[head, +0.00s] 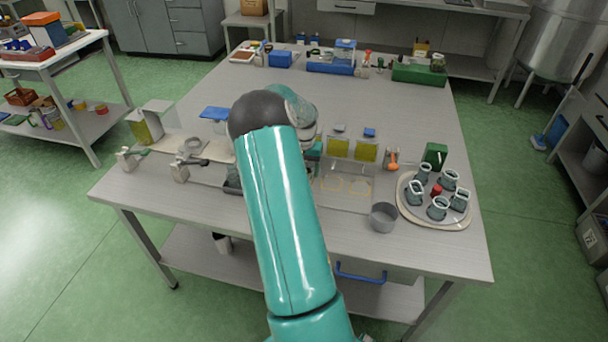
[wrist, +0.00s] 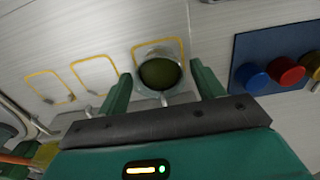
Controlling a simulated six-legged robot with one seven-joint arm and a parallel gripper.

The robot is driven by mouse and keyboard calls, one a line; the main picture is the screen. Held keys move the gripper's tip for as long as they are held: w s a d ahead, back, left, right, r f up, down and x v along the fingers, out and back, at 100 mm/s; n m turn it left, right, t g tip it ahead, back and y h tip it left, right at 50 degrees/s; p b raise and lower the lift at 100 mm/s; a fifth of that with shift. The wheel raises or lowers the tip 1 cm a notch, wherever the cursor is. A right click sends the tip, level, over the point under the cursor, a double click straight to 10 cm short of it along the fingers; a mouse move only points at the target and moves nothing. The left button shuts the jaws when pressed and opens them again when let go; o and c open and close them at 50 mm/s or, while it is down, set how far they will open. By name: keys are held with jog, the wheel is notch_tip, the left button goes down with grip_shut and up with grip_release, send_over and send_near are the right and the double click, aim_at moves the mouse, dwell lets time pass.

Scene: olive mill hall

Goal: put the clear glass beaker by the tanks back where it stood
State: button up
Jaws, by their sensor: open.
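My gripper (wrist: 162,86) is open in the wrist view, its two green fingers spread apart. A round vessel with a pale glassy rim and dark olive inside, apparently the beaker (wrist: 160,73), shows between and beyond the fingertips. It overlaps one of several yellow outlines (wrist: 42,87) on the pale surface. Whether a finger touches it I cannot tell. In the head view my arm hides the beaker and most of my gripper. Two tanks with yellow fronts (head: 338,148) (head: 366,151) stand just right of my arm, with yellow outlines (head: 359,187) on the table before them.
A grey pot (head: 383,216) and a round tray (head: 412,216) of several small jars stand at the right. A green box (head: 434,156) is behind the tray. Small apparatus (head: 181,168) stands at the left. A blue panel (wrist: 244,50) with coloured knobs is right of my gripper.

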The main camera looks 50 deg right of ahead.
jog(key=c, duration=0.8)
jog(key=shift+r, duration=0.1)
jog(key=shift+s+a, duration=0.35)
jog(key=shift+a, duration=0.45)
jog(key=shift+s+a, duration=0.3)
jog(key=shift+a, duration=0.45)
notch_tip(320, 180, up, 6)
jog(key=shift+r, duration=0.25)
jog(key=shift+s, duration=0.15)
